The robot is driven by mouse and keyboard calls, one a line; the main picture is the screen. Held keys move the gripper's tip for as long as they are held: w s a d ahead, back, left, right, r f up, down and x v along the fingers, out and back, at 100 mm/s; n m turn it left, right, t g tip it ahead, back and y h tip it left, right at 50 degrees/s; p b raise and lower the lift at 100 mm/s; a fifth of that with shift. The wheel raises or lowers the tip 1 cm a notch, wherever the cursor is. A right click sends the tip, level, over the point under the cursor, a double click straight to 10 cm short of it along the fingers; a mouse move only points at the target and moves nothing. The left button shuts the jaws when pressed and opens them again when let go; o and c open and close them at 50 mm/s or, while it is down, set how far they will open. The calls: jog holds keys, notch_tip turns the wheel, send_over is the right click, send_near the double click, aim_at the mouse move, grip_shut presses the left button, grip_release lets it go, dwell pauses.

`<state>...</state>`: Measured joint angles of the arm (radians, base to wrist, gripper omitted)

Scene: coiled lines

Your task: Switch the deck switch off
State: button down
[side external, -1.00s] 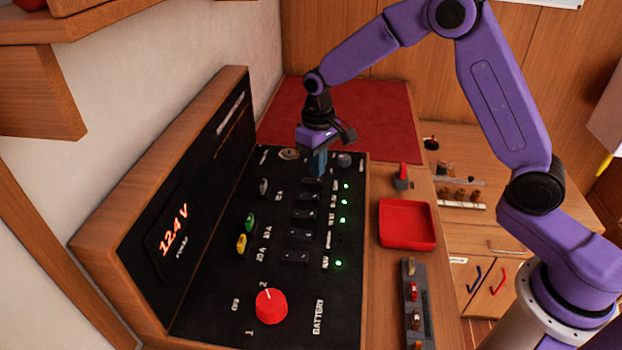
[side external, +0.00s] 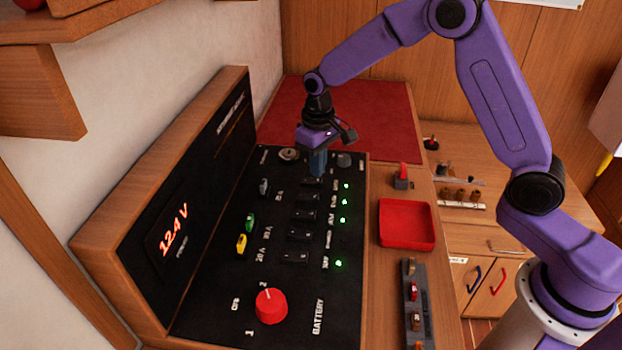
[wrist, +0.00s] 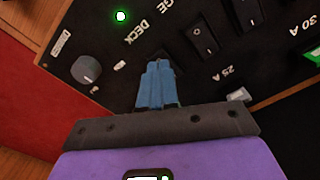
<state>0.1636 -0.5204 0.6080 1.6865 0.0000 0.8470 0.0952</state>
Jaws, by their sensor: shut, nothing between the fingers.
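The deck switch (side external: 312,183) is the far black rocker in the row on the black panel. Its near part shows in the side view, and the green light (side external: 346,186) beside it is lit. In the wrist view the DECK label (wrist: 136,32) and its lit green light (wrist: 120,16) show, but my fingers hide most or all of the switch. My gripper (side external: 318,172) is shut and empty, pointing down over the deck switch. Its blue fingertips (wrist: 154,68) are at or just above the switch; I cannot tell whether they touch. The rocker's tilt is unclear.
More black rockers (side external: 304,215) run toward the viewer, several with lit lights. A grey knob (wrist: 86,68) is close to my fingers. A red battery knob (side external: 271,306) is at the near end. A red tray (side external: 407,224) lies right of the panel.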

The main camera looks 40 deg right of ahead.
aim_at(317, 180)
jog(key=shift+f, duration=1)
dwell(1.0)
jog(key=shift+r, duration=3.55)
jog(key=shift+s, duration=0.1)
jog(key=s+r+n, duration=0.2)
jog(key=s, duration=0.7)
jog(key=s+r+n, duration=0.2)
jog(key=s+n, duration=0.1)
jog(key=s, duration=0.6)
jog(key=s+d+n, duration=0.2)
jog(key=s+d, duration=0.1)
jog(key=s, duration=0.5)
jog(key=s+d+n, duration=0.2)
jog(key=s+d, duration=0.1)
jog(key=s, duration=0.6)
jog(key=shift+d+f+n, duration=0.3)
jog(key=shift+d+f, duration=0.05)
jog(key=shift+f, duration=0.05)
